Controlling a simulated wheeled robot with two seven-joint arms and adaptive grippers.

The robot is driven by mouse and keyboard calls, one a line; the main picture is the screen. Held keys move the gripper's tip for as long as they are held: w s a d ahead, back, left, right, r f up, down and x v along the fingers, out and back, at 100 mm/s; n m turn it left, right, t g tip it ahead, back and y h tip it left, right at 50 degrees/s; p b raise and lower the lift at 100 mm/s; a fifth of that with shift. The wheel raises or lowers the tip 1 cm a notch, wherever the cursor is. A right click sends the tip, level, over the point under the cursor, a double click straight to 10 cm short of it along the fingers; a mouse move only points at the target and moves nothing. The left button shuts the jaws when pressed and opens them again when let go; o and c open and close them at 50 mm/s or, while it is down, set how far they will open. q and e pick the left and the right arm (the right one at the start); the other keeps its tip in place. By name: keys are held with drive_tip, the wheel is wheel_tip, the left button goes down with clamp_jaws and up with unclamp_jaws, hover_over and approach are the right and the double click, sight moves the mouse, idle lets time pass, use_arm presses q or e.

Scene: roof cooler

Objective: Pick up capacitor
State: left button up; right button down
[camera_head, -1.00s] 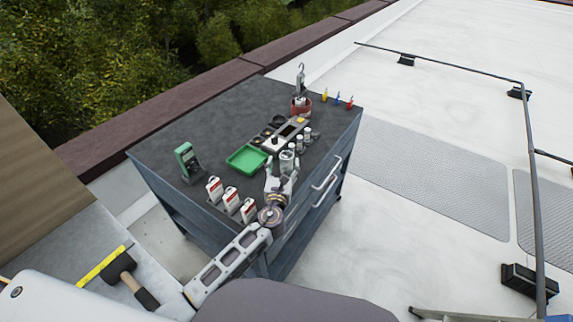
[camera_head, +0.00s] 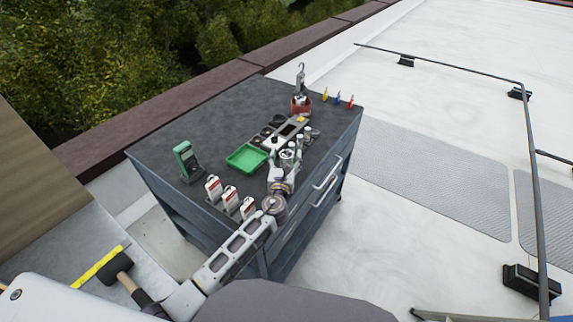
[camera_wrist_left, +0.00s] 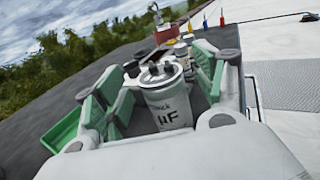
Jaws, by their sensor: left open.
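The capacitor is a silver can (camera_wrist_left: 167,102) with terminals on top and dark lettering ending in "F". It stands upright between the fingers of my left gripper (camera_wrist_left: 162,82), whose green-padded jaws are open on either side of it. I cannot tell whether either finger touches it. In the head view, my left gripper (camera_head: 284,166) is at the worktop's right side, and the can (camera_head: 287,155) is partly hidden by it. More small silver cans (camera_head: 307,133) stand just behind. My right gripper is not in view.
A green tray (camera_head: 246,158) lies left of the gripper. Several white-and-red containers (camera_head: 231,199) line the near edge. A green meter (camera_head: 186,160) stands at left. A red pot (camera_head: 301,105) and small coloured tools (camera_head: 337,99) are at the back. The dark worktop (camera_head: 205,125) is clear at back left.

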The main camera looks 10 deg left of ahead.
use_arm(q)
drive_tip(key=shift+w+f, duration=0.1)
drive_tip(key=shift+w, duration=0.4)
drive_tip(key=shift+w+a, duration=0.1)
drive_tip(key=shift+w, duration=0.45)
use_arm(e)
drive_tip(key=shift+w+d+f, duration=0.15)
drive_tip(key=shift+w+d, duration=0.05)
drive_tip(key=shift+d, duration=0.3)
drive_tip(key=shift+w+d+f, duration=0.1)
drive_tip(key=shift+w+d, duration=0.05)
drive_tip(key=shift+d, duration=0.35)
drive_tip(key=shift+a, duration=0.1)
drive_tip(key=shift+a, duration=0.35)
use_arm(q)
drive_tip(key=c, duration=1.4)
drive_tip(key=shift+o, duration=0.2)
